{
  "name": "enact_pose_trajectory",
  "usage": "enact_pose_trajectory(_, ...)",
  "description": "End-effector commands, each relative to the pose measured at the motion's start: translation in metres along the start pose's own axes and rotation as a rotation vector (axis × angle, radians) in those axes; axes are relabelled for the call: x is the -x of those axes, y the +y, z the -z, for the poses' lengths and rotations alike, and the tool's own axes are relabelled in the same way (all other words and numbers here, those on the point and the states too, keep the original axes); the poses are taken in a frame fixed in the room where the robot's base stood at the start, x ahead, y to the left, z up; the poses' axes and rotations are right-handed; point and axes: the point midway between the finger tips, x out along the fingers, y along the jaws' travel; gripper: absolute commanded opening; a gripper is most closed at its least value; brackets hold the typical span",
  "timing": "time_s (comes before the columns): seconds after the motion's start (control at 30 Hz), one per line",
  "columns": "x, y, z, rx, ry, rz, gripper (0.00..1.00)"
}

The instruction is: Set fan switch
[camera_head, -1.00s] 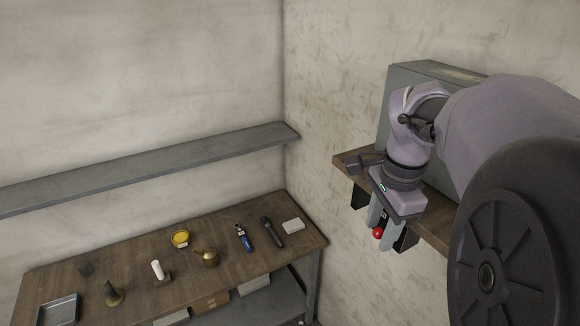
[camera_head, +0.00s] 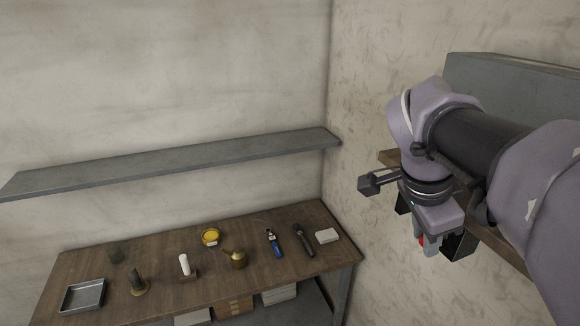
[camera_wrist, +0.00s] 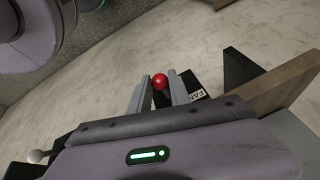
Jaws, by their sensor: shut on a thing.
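The fan switch shows as a red ball knob (camera_wrist: 159,81) in the wrist view, beside a black plate with a partly hidden label reading FAN (camera_wrist: 197,95). My gripper (camera_wrist: 160,86) is shut on the red knob, with one grey finger on each side. In the head view the red knob (camera_head: 421,239) shows only as a small patch between the fingers of my gripper (camera_head: 426,243), below the wooden wall shelf. Much of the switch is hidden by the fingers and my wrist.
The wooden wall shelf (camera_wrist: 285,84) and a black block (camera_wrist: 240,69) are close to my gripper. A white ball knob (camera_wrist: 36,156) is at the lower left of the wrist view. A table (camera_head: 130,315) with several small objects stands lower left, under a grey shelf (camera_head: 180,164).

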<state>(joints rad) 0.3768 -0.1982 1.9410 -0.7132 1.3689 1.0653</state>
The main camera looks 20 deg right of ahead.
Motion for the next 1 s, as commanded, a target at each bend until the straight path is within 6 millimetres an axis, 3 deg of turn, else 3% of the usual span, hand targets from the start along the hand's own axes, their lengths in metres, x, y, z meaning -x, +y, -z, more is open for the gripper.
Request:
enact_pose_trajectory(0.03, -0.012, 0.002, -0.007, 0.009, 0.038, 0.014, 0.00)
enact_pose_trajectory(0.5, -0.026, 0.006, -0.014, 0.037, 0.380, 0.102, 0.00)
enact_pose_trajectory(1.0, -0.027, 0.006, -0.013, 0.048, 0.507, 0.132, 0.00)
